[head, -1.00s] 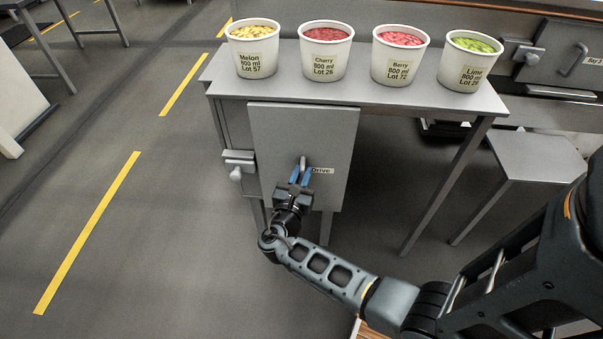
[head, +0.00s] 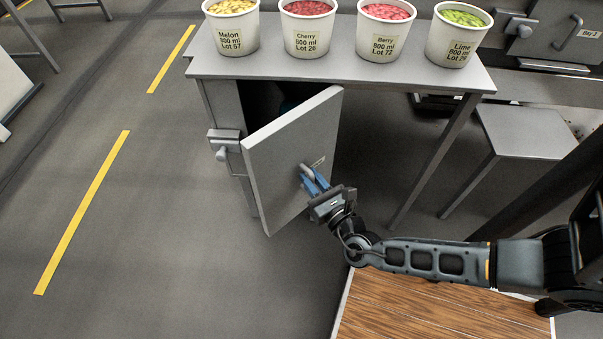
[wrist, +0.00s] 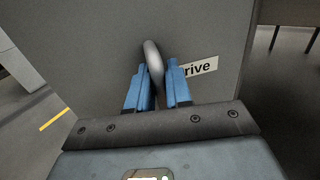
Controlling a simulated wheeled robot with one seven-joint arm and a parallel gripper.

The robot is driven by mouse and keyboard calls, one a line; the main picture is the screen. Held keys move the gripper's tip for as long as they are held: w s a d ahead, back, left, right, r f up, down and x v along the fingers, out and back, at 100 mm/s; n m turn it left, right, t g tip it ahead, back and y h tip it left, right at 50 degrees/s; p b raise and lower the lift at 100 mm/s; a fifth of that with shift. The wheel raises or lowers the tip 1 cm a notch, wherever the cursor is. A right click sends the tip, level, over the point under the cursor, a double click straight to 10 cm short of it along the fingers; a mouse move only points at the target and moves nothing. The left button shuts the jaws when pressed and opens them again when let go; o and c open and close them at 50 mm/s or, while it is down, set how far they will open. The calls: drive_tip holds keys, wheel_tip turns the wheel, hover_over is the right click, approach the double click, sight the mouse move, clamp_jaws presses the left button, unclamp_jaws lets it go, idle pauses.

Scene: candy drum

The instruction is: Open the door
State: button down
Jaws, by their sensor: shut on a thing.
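The grey door (head: 283,160) labelled "Drive" stands partly open, swung out from the cabinet under the table. A dark gap shows behind its top edge, with something bluish inside that I cannot make out. My gripper (head: 312,180) has blue fingers and is shut on the door's metal handle (head: 306,170). In the wrist view the handle (wrist: 153,62) rises between the two blue fingers (wrist: 156,88), beside the label (wrist: 200,68).
The grey table (head: 330,78) carries tubs of candy: Melon (head: 232,30), Cherry (head: 308,32), Berry (head: 384,34) and Lime (head: 458,36). A grey stool (head: 530,130) stands right of it. A wooden platform (head: 430,305) is at the front. The floor left of the door is clear.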

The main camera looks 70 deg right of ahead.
drive_tip(key=s+n+t+y, duration=0.1)
drive_tip(key=s+y, duration=0.1)
drive_tip(key=s, duration=0.5)
drive_tip(key=shift+s+d+n+t+b, duration=0.25)
drive_tip(key=shift+d+n+t+b, duration=0.05)
drive_tip(key=shift+d+n+b, duration=0.1)
idle(0.3)
drive_tip(key=c, duration=1.2)
unclamp_jaws()
drive_tip(key=shift+s, duration=0.1)
drive_tip(key=v, duration=0.7)
drive_tip(key=shift+s+a, duration=0.15)
drive_tip(key=shift+s, duration=0.15)
